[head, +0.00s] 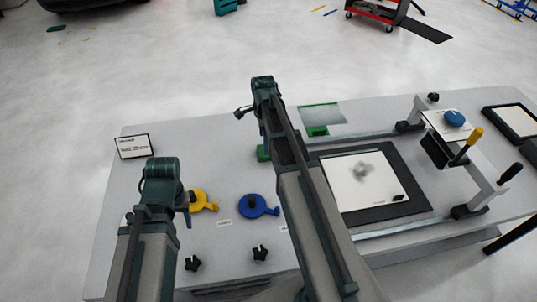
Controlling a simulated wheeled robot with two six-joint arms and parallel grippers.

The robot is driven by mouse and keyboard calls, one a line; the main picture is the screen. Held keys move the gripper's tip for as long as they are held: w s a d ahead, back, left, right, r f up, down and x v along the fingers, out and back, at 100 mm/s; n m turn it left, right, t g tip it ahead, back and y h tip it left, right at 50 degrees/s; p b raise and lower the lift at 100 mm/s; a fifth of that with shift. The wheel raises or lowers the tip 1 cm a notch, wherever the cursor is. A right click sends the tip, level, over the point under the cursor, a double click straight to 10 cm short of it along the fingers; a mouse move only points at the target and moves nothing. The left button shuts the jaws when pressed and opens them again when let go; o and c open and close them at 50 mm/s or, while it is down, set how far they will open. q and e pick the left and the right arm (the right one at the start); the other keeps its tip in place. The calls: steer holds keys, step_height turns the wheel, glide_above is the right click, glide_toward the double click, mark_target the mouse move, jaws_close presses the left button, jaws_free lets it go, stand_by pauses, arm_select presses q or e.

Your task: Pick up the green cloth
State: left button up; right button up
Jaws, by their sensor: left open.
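A small bright green piece (317,131), which looks like the green cloth, lies on the grey table near its far edge, just in front of a clear green-edged sheet. Another green piece (263,153) shows beside my right arm and is partly hidden by it; I cannot tell what it is. My left gripper (188,216) is open, low over the left part of the table beside a yellow round part. It is well to the left and nearer than the green piece. My right arm crosses the middle of the view, and its gripper cannot be made out.
A yellow part (202,200) and a blue part (256,206) lie at the left, with black knobs (260,254) in front. A black mat (416,198) with a white panel lies right of centre. A clamp frame (484,184) stands at the right. A small sign (134,146) stands far left.

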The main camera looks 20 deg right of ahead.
mark_target(261, 157)
arm_select(q)
step_height(261, 157, down, 5)
steer(key=b, duration=0.5)
steer(key=shift+f, duration=0.1)
arm_select(e)
step_height(261, 157, down, 5)
steer(key=shift+f, duration=0.15)
steer(key=shift+c, duration=0.3)
steer(key=c, duration=1.1)
arm_select(q)
steer(key=shift+r+p, duration=0.3)
steer(key=shift+p, duration=0.05)
arm_select(e)
steer(key=shift+r, duration=0.35)
